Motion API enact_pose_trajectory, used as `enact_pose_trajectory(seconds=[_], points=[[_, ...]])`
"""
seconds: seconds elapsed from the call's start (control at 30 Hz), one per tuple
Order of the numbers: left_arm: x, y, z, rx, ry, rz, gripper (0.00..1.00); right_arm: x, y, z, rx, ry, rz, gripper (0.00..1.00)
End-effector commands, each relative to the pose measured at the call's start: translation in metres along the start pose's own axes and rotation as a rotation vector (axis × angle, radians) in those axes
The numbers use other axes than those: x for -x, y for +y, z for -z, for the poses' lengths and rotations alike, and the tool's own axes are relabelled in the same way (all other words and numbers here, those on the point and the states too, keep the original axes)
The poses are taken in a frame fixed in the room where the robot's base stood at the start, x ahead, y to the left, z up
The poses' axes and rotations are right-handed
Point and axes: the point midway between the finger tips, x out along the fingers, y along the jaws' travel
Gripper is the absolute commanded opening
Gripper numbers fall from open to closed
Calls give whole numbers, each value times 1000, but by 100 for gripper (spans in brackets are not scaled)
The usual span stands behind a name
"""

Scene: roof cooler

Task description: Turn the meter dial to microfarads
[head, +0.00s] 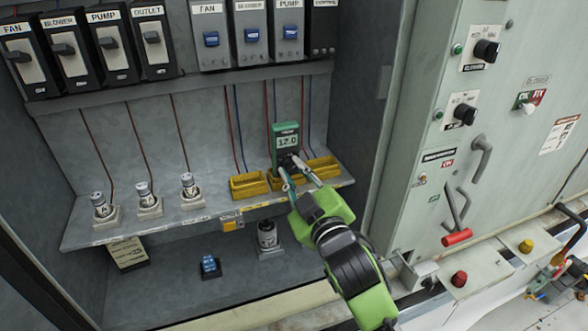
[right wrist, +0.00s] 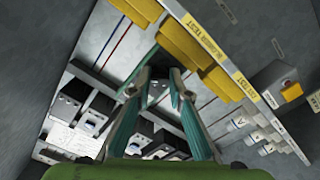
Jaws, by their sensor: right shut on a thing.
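The green meter (head: 286,132) stands on the cabinet's grey shelf among the yellow trays. Its pale display seems to read 12.0. My right gripper (head: 291,167) reaches up to the lower front of the meter and is shut on its dark dial (head: 287,158). The fingers cover much of the dial, so its pointer and markings cannot be read. In the right wrist view, the gripper (right wrist: 161,88) has its two teal fingers converging at the dark part of the meter. My left gripper is not in view.
Yellow trays (head: 249,186) sit beside the meter. Several grey capacitors (head: 189,185) stand on the shelf's left part. Labelled switches (head: 211,38) line the wall above. A dark cylinder (head: 267,234) stands below. The right panel has knobs and a red-handled lever (head: 457,237).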

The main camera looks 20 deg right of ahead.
Motion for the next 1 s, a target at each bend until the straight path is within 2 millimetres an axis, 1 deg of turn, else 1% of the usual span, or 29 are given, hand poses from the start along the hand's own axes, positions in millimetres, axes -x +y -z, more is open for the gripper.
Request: enact_pose_trajectory(seconds=[0.1,0.3,0.83,0.87,0.9,0.93,1.0], points=[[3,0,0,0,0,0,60,0,-1,0,-62,-2,2,0],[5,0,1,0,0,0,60,0,-1,-1,-122,-3,2,0],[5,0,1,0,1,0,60,0,-2,-1,-147,-3,4,0],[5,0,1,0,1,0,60,0,-2,-1,-147,-3,4,20],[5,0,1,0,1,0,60,0,-2,-1,-147,-3,4,31],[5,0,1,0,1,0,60,0,-2,-1,-147,-3,4,35],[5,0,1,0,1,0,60,0,-2,-1,-146,-2,3,35]])
